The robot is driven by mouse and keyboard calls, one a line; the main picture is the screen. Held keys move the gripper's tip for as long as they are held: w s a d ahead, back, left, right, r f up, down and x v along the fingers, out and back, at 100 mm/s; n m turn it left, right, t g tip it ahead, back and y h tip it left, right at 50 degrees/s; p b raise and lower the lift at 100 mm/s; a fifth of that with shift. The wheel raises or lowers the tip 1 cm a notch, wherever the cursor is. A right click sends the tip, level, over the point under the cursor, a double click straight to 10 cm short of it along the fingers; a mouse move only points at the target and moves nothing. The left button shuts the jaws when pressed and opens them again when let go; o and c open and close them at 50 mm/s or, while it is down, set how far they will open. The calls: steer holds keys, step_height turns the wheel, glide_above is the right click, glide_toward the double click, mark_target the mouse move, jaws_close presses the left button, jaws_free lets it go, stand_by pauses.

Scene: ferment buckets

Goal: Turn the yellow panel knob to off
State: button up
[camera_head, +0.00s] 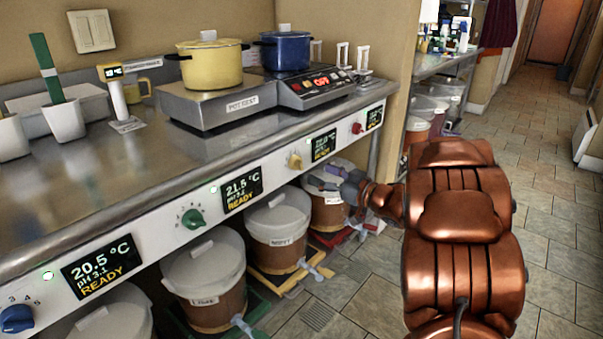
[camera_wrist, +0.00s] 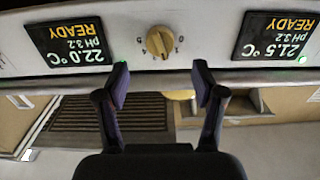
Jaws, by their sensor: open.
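The yellow knob (camera_head: 295,160) is on the white front panel under the steel counter, between the 21.5 °C display (camera_head: 242,187) and the 22.0 °C display (camera_head: 322,145). In the wrist view, where the panel appears upside down, the yellow knob (camera_wrist: 159,42) has small markings around it that are too small to read surely. My gripper (camera_wrist: 160,72) is open and empty. Its dark purple fingers are spread to either side of the knob's line, apart from it, with the tips just short of it.
Green (camera_head: 192,218), blue (camera_head: 17,319) and red (camera_head: 357,128) knobs are on the same panel. Several lidded buckets, one being this bucket (camera_head: 277,225), stand under the counter. A yellow pot (camera_head: 210,65) and a blue pot (camera_head: 286,50) stand above.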

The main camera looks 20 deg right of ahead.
mark_target(302, 166)
steer(key=shift+b+x, duration=0.8)
steer(key=shift+x, duration=3.05)
steer(key=c, duration=1.1)
